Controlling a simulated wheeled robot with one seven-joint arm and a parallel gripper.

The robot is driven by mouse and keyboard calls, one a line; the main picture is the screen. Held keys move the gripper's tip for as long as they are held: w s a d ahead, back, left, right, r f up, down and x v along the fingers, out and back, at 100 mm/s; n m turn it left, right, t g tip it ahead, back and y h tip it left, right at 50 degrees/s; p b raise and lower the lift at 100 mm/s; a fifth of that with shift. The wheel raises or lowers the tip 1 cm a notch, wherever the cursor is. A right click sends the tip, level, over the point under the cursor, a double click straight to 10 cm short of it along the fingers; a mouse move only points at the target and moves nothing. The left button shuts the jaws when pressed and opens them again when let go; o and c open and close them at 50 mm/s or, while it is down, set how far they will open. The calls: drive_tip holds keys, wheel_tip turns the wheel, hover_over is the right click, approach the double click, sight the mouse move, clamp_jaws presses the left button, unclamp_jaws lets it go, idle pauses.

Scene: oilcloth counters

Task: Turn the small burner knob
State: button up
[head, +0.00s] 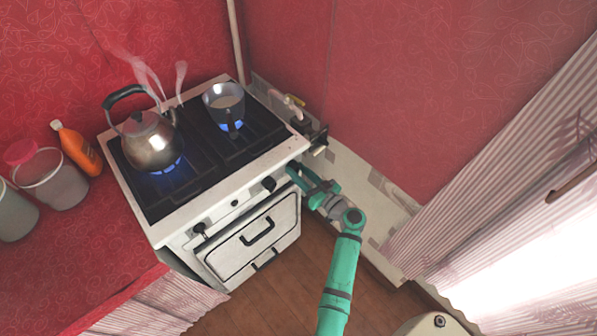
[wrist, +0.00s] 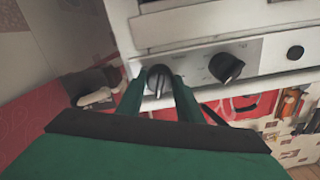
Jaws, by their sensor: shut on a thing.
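My green gripper (head: 302,174) is at the right end of the stove's front panel in the head view. In the wrist view its two fingers (wrist: 158,82) are shut on the dark round end knob (wrist: 158,78), one on each side. The knob's light pointer line runs roughly up and down in that view. In the head view the gripper hides this knob. A second black knob (wrist: 226,67) is beside it on the panel and also shows in the head view (head: 269,183). I cannot read the panel markings.
The stove (head: 215,182) has blue flames under a steaming kettle (head: 150,142) and a small pot (head: 224,100). Another knob (head: 200,229) is at the panel's left end. An orange bottle (head: 76,148) and jars stand at left. The wooden floor (head: 270,290) in front is clear.

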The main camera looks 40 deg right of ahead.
drive_tip(key=m, duration=0.5)
drive_tip(key=shift+m, duration=0.3)
drive_tip(key=m, duration=1.7)
drive_tip(key=shift+m, duration=0.4)
drive_tip(key=o, duration=1.1)
drive_tip(key=shift+c, duration=0.2)
drive_tip(key=shift+s, duration=0.1)
